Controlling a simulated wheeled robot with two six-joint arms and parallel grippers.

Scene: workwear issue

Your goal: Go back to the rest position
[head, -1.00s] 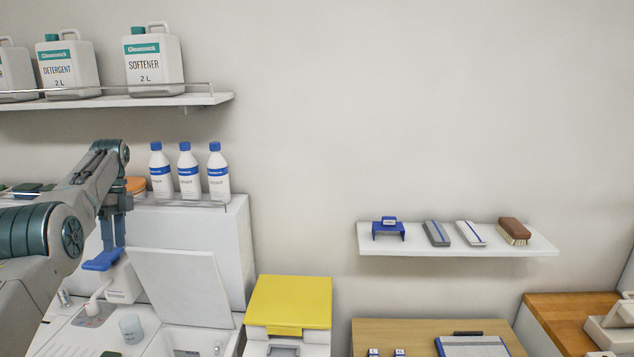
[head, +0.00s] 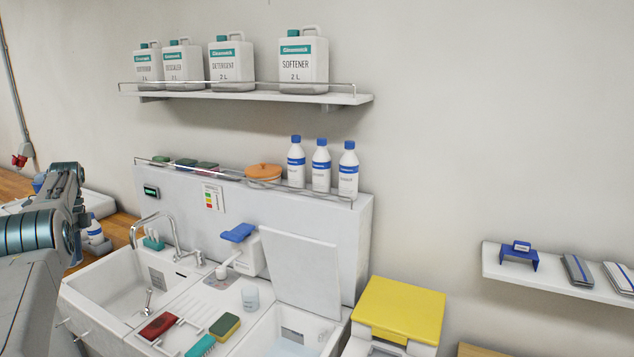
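My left arm comes in at the left edge of the head view, in front of the wooden worktop. Its gripper is not clearly seen; the wrist end points down beside the sink, and the fingers are hidden or out of the picture. I see nothing held. My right arm and gripper are not in the picture.
A white sink unit (head: 187,312) with a tap (head: 165,232) stands close to the right of my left arm. A yellow-lidded bin (head: 400,308) is at lower right. A bottle shelf (head: 260,97) and a small wall shelf (head: 500,270) hang above.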

